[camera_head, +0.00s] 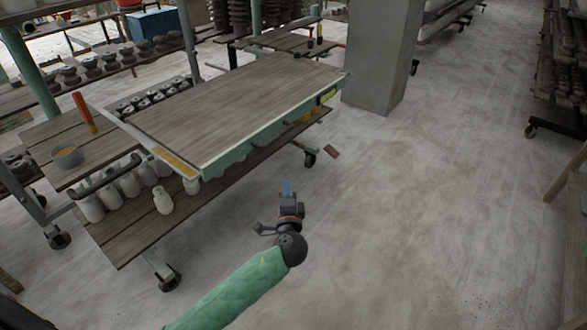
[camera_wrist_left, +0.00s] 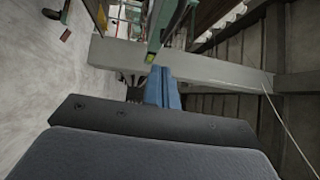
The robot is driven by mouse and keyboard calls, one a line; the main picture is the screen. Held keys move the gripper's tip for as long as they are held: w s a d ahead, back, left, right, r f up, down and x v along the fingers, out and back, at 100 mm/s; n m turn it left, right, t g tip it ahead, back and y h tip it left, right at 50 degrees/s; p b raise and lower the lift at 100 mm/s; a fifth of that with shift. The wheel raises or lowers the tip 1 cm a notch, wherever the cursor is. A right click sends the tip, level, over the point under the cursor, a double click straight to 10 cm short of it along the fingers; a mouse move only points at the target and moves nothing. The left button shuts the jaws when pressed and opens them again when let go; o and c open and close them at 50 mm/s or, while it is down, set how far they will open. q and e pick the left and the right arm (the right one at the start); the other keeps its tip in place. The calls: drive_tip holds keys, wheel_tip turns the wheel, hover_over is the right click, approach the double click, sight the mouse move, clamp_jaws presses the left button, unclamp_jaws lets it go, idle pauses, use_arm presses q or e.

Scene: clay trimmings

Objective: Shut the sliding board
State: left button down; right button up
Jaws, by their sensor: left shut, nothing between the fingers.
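The sliding board (camera_head: 235,100) is a wide grey-brown wooden panel with a pale rim and a green front edge. My right gripper is in neither view.
White bottles (camera_head: 163,200) stand on the rack's lower shelf, below the board. A bowl (camera_head: 67,156) and an orange-handled tool (camera_head: 84,112) are on the left planks. A grey pillar (camera_head: 381,55) stands behind right.

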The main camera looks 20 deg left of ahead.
use_arm(q)
drive_tip(key=r, duration=0.1)
drive_tip(key=m+p, duration=0.1)
drive_tip(key=p, duration=0.2)
approach(272, 143)
drive_tip(key=w+d, duration=0.2)
drive_tip(key=w, duration=0.1)
drive_tip(key=a, duration=0.1)
drive_tip(key=w+a+p, duration=0.1)
drive_tip(key=a, duration=0.1)
drive_tip(key=shift+w+a+y, duration=0.1)
drive_tip(key=shift+a+y, duration=0.1)
drive_tip(key=shift+y, duration=0.2)
drive_tip(key=shift+w+a, duration=0.2)
drive_tip(key=shift+a, duration=0.25)
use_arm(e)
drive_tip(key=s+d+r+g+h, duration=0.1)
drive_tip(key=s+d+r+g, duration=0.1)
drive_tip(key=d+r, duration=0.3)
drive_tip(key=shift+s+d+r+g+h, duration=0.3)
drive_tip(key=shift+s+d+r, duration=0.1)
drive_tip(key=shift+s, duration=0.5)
